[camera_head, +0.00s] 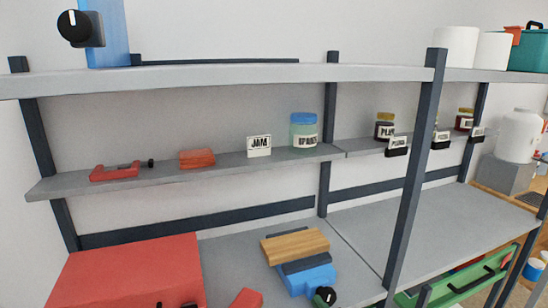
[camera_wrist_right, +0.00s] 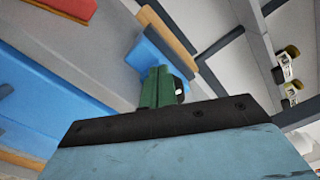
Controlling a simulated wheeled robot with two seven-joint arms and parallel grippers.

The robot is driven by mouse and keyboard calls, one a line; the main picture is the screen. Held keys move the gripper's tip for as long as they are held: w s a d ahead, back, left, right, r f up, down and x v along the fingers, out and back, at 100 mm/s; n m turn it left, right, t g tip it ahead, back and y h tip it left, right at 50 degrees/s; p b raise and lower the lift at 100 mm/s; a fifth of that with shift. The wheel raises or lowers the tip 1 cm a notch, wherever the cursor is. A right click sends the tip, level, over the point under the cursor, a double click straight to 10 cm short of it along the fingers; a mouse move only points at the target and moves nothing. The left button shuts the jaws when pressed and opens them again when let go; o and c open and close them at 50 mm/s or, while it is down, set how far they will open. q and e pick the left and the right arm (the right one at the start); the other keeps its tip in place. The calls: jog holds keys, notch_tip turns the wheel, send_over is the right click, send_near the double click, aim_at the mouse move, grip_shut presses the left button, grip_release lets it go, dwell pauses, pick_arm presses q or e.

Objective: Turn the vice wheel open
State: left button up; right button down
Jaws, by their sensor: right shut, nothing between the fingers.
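The blue vice (camera_head: 306,280) lies on the lower shelf in the head view, with a wooden block (camera_head: 294,244) along its top. Its dark round wheel (camera_head: 326,295) is at its near end, close to the bottom edge. My right gripper (camera_head: 318,301) shows as small green fingertips beside the wheel. In the right wrist view its green fingers (camera_wrist_right: 158,88) are shut with nothing between them. The blue vice (camera_wrist_right: 148,52) is behind them, and a dark piece with a white mark, likely the wheel (camera_wrist_right: 180,91), shows just right of them. Contact is unclear.
A dark upright post (camera_head: 411,180) rises to the right. The middle shelf (camera_head: 225,164) holds jars and red items above. Shelf space right of the vice is clear.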

jog(key=shift+w, duration=0.15)
jog(key=shift+d+f+b, duration=0.15)
jog(key=shift+d+b, duration=0.05)
jog(key=shift+b, duration=0.1)
dwell(0.6)
jog(key=shift+f+b, duration=0.4)
jog(key=shift+b, duration=0.25)
dwell(0.5)
jog(key=shift+a, duration=0.1)
jog(key=p+v, duration=0.1)
jog(key=v, duration=0.5)
jog(key=shift+a+r+p, duration=0.3)
jog(key=shift+a+r, duration=0.05)
jog(key=shift+a, duration=0.05)
